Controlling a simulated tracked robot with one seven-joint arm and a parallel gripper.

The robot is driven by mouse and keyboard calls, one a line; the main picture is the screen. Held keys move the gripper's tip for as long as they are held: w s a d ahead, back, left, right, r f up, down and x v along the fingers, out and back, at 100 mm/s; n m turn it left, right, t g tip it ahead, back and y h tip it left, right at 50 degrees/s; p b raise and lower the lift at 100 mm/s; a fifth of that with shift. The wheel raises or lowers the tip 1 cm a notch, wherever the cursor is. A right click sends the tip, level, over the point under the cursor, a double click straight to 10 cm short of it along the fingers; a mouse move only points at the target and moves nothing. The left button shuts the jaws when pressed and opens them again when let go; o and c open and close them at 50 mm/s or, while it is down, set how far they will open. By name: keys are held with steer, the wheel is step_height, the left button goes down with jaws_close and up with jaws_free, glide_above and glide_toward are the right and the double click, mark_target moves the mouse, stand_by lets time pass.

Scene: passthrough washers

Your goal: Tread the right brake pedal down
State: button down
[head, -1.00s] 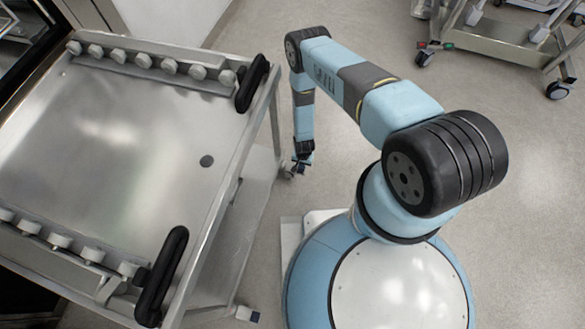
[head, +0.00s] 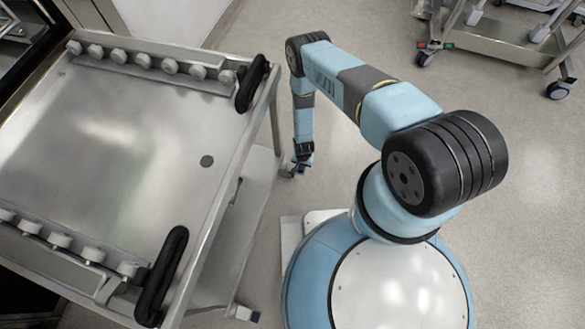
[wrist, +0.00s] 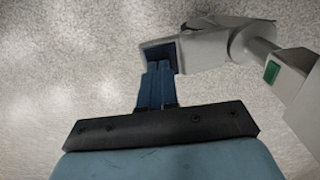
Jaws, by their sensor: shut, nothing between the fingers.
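The caster brake pedal (wrist: 200,50) on the trolley's upper-right corner is a grey lever in the wrist view, joined to a grey caster fitting on its right. In the head view the same caster (head: 287,171) is small, at floor level beside my gripper (head: 301,164). In the wrist view my gripper (wrist: 160,68) has its blue fingers shut together and empty. Their tips lie at the pedal's dark outer end, overlapping it; I cannot tell whether they press on it. How far down the pedal is cannot be told.
The steel trolley (head: 120,150) with two black handles, one at the upper right (head: 252,84), stands left of my arm. Its other near caster (head: 242,313) is at the bottom. Another wheeled cart (head: 490,55) stands at the upper right. The floor between is clear.

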steer(key=shift+f, duration=0.9)
steer(key=shift+r, duration=4.05)
